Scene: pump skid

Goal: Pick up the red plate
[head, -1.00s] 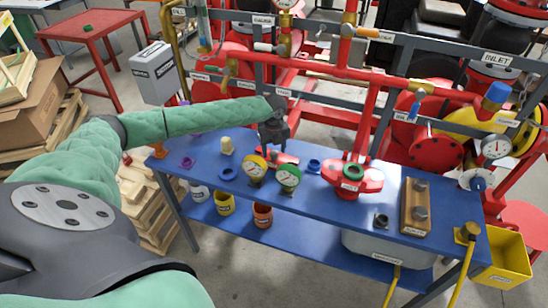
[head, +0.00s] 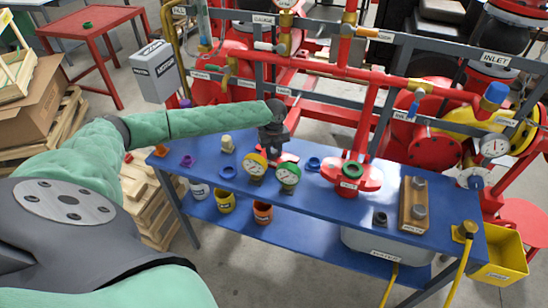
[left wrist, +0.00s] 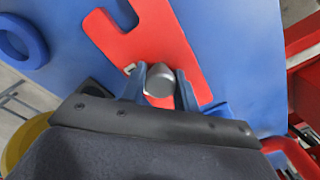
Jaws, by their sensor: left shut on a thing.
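The red plate (left wrist: 150,40) lies flat over the blue bench top in the left wrist view, with open notches in its edge and a grey rounded knob (left wrist: 159,80) on it. My left gripper (left wrist: 160,88) is shut on the knob, one blue finger on each side. In the head view, my left gripper (head: 272,148) points down at the bench, and a little of the red plate (head: 287,157) shows beside it. I cannot tell whether the plate touches the bench. My right gripper is out of view.
On the blue bench (head: 310,195), a yellow gauge (head: 255,165) and a green gauge (head: 288,174) stand close in front of the gripper. Blue rings (head: 228,172) lie nearby. A red valve body (head: 350,178) stands to the right. Red pipework rises behind.

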